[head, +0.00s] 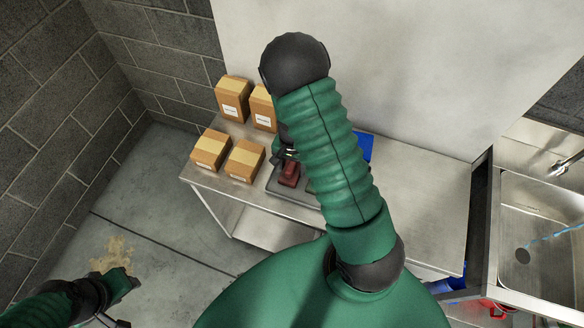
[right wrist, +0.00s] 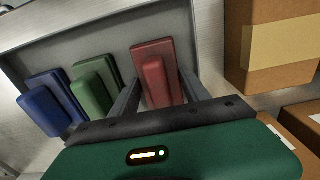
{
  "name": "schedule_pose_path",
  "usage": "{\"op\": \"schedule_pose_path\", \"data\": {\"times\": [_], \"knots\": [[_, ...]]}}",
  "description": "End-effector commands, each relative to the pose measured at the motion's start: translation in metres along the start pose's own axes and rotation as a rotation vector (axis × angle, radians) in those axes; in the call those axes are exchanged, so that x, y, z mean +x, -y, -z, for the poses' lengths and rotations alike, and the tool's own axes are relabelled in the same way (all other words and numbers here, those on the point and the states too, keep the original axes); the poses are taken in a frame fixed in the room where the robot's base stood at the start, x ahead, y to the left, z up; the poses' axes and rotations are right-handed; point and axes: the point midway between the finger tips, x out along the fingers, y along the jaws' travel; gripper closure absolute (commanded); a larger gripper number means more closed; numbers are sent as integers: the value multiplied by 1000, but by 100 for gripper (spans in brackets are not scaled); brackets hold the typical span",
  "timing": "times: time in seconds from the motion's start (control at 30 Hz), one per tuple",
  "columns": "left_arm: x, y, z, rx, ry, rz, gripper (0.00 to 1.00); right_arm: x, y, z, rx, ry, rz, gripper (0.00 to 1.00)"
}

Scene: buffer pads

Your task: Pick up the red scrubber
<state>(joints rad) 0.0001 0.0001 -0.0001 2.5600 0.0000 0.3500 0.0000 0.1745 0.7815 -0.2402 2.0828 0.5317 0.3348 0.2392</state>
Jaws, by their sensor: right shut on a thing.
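The red scrubber (head: 290,173) is in the grey tray (head: 310,198) on the metal table. In the right wrist view, the red scrubber (right wrist: 156,75) is a block on a wider pad, between the two fingers of my right gripper (right wrist: 157,98). The right gripper (head: 289,156) is shut on it; the scrubber still appears to be at the tray. A green scrubber (right wrist: 92,88) and a blue scrubber (right wrist: 53,104) lie to its left. In the head view, my right arm hides part of the tray. My left gripper (head: 112,320) is low at the left, its fingers unclear.
Several cardboard boxes (head: 246,161) stand left of and behind the tray. One box (right wrist: 280,45) is close to the right gripper in the wrist view. A blue flat thing (head: 366,148) shows behind my arm. The table (head: 425,195) is clear at right, beside a sink (head: 545,225).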

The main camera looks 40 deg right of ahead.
Motion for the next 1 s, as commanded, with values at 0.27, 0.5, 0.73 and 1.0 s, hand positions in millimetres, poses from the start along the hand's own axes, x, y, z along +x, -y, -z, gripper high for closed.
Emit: {"op": "schedule_pose_path", "data": {"times": [0.27, 0.5, 0.73, 1.0], "knots": [[0, 0, 0, 0, 0, 0, 64, -3, 0, 0, 0, -1, 1, 90], [-1, 0, 0, 0, 0, 0, 64, -52, 2, 0, -3, -4, 6, 90], [-2, 0, 1, 0, 0, 0, 64, -95, 1, 0, -1, -1, 3, 90], [-2, 0, 1, 0, 0, 0, 64, -101, 0, 0, 0, 1, 0, 90]]}}
